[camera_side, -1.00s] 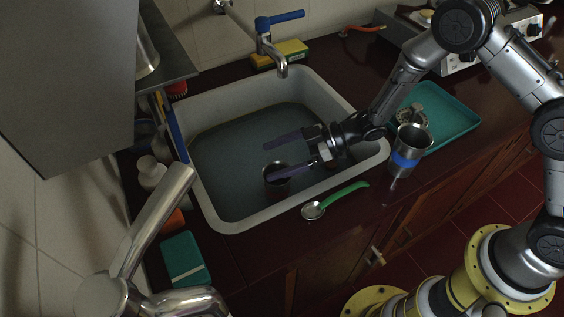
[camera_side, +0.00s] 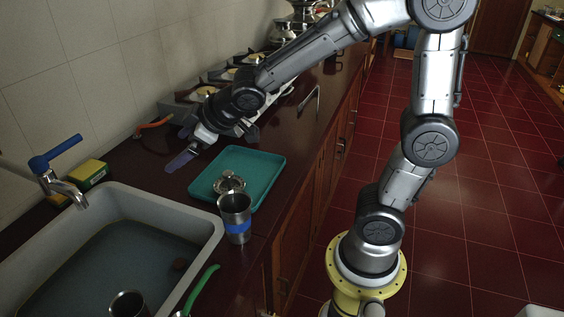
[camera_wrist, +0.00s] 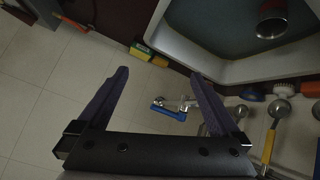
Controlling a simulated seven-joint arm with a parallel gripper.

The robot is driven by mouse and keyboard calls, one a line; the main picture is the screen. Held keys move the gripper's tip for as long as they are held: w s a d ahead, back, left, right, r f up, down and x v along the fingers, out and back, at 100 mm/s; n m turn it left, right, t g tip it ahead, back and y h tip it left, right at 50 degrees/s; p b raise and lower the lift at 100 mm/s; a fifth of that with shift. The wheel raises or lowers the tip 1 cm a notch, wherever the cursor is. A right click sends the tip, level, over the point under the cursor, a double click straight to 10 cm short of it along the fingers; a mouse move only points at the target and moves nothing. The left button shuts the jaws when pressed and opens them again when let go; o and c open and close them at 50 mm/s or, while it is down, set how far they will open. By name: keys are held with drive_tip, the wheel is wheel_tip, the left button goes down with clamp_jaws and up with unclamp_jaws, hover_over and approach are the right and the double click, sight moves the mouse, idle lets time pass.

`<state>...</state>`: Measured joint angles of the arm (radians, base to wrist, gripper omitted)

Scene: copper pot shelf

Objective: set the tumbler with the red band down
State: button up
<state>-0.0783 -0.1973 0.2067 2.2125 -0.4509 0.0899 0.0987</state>
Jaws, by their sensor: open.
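My gripper (camera_side: 176,150) is open and empty, with purple fingers, raised near the wall behind the teal tray. In the wrist view its fingers (camera_wrist: 158,74) are spread with nothing between them. A metal tumbler (camera_side: 130,304) stands in the sink, cut off by the bottom edge of the side view. Another metal tumbler with a blue band (camera_side: 236,216) stands upright on the counter beside the sink.
The sink (camera_side: 208,232) holds water, with a blue-handled tap (camera_side: 62,175) and a yellow sponge (camera_side: 90,173) behind it. The teal tray (camera_side: 262,165) carries a metal strainer-like item (camera_side: 229,184). A green-handled spoon (camera_side: 203,288) lies at the sink's front edge.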

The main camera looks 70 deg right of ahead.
drive_tip(key=s+d+m+g, duration=0.2)
drive_tip(key=s+m+g, duration=0.2)
drive_tip(key=s, duration=2)
drive_tip(key=shift+s+d+r+m, duration=0.15)
drive_tip(key=shift+r+m, duration=0.15)
